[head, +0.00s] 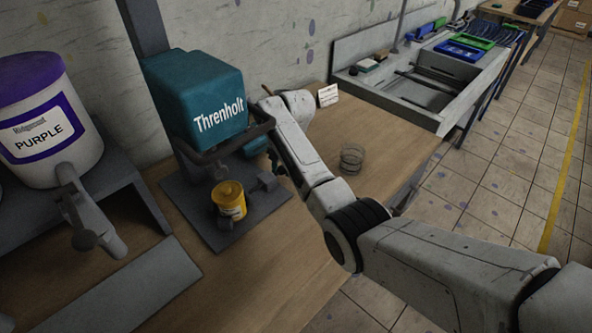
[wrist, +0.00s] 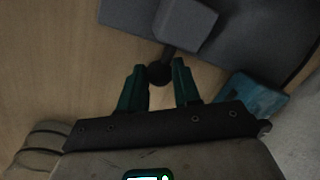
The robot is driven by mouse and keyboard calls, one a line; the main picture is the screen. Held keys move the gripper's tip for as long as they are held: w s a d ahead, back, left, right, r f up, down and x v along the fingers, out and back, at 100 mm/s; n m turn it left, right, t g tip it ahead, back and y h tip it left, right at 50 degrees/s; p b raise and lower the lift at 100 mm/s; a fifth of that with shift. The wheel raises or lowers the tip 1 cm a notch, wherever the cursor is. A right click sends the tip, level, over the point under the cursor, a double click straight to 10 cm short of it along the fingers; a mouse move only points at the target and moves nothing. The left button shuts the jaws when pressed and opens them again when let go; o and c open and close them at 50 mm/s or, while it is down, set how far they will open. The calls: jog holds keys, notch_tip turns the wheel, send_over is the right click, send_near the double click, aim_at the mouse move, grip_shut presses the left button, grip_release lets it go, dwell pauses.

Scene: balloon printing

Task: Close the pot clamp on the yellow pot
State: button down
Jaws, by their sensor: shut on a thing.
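The pot clamp (head: 267,181) is a dark grey block just right of the pot. I cannot tell whether its jaw touches the pot. In the wrist view, the clamp's grey block (wrist: 184,24) has a short rod ending in a round dark knob (wrist: 159,73). My gripper (wrist: 160,75) has its green fingers shut on this knob. My fingertips cannot be made out in the head view, and the pot is not visible in the wrist view.
A white tub marked PURPLE (head: 45,115) with a spout stands on a grey stand at left. A grey sink unit (head: 425,95) stands beyond.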

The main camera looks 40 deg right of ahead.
jog(key=shift+a+f, duration=0.1)
jog(key=shift+a, duration=0.05)
jog(key=c, duration=0.8)
grip_release()
jog(key=shift+a, duration=0.1)
jog(key=shift+r, duration=0.65)
jog(key=r, duration=0.3)
jog(key=s+d+r, duration=0.1)
jog(key=r, duration=0.5)
jog(key=shift+s+d+r+b, duration=0.15)
jog(key=shift+s+r+b, duration=0.1)
jog(key=shift+s+b, duration=0.1)
